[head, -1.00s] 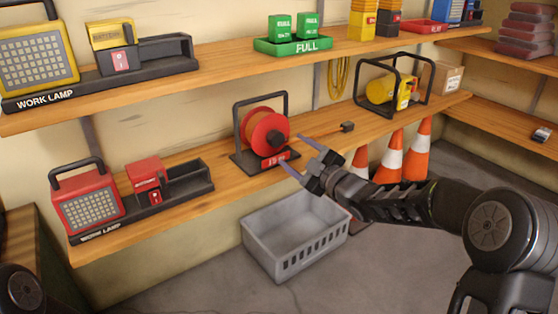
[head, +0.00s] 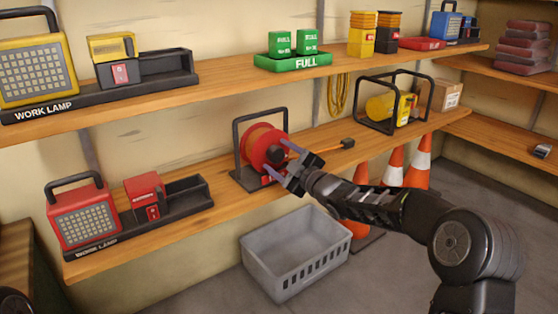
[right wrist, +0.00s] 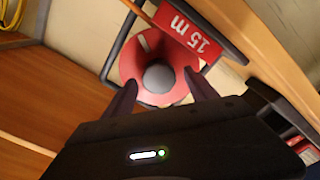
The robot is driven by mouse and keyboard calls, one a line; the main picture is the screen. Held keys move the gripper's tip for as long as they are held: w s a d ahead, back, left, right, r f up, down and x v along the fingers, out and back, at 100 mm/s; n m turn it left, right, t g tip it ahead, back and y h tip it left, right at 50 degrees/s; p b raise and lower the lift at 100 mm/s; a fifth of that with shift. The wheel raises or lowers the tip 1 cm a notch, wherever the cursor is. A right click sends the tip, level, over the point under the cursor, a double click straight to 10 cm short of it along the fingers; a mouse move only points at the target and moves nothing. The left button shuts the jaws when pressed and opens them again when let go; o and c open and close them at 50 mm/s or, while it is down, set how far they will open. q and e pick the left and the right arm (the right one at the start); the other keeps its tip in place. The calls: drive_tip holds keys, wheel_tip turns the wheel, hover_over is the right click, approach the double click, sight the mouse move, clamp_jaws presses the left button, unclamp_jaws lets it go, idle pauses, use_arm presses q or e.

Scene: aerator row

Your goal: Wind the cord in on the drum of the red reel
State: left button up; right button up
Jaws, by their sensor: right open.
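The red reel (head: 259,142) stands in a black tube frame on the lower wooden shelf, with a red label at its foot. A dark round hub knob (head: 277,153) is on its front. In the right wrist view the red drum (right wrist: 134,62), grey knob (right wrist: 159,77) and upside-down "15 m" label (right wrist: 190,36) show. An orange cord runs right along the shelf to a dark plug (head: 347,143). My right gripper (head: 281,161) is open, its fingers at the reel's front, on either side of the knob in the wrist view; contact cannot be told. My left gripper is not in view.
Left on the same shelf are a red work lamp (head: 82,213) and a black tray (head: 187,197). A yellow reel in a black frame (head: 390,103) stands right. Below are a grey crate (head: 295,255) and orange cones (head: 418,160). The upper shelf (head: 220,82) overhangs the reel.

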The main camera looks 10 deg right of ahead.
drive_tip(key=shift+w+a, duration=0.1)
drive_tip(key=shift+w, duration=0.1)
drive_tip(key=c, duration=1.4)
